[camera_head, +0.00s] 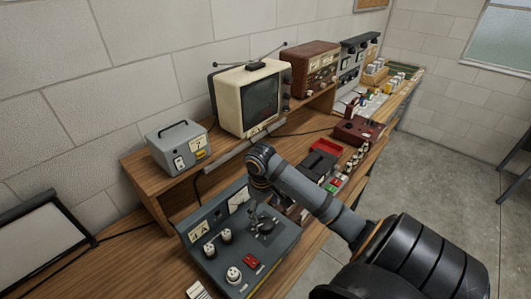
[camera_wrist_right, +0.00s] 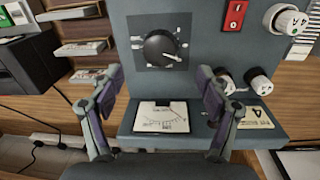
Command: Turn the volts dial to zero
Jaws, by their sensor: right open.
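A blue-grey instrument panel (camera_head: 205,271) lies on the bench in the head view. It bears a large black dial (camera_head: 266,227) on a dark square plate, partly covered by my right gripper (camera_head: 259,213). In the right wrist view the black dial (camera_wrist_right: 160,45) has a pale pointer aimed right and slightly down; its scale marks are too small to read. My right gripper (camera_wrist_right: 158,75) is open and empty, its fingers on either side of the dial's line and apart from it. I cannot read which control is marked volts. My left gripper is not in view.
The panel also has white knobs (camera_wrist_right: 258,84), a red switch (camera_wrist_right: 235,16) and a needle meter (camera_wrist_right: 161,118). Behind it, a shelf holds a grey meter box (camera_head: 178,146) and an old television (camera_head: 243,100). A red tray (camera_head: 325,147) lies right of my arm.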

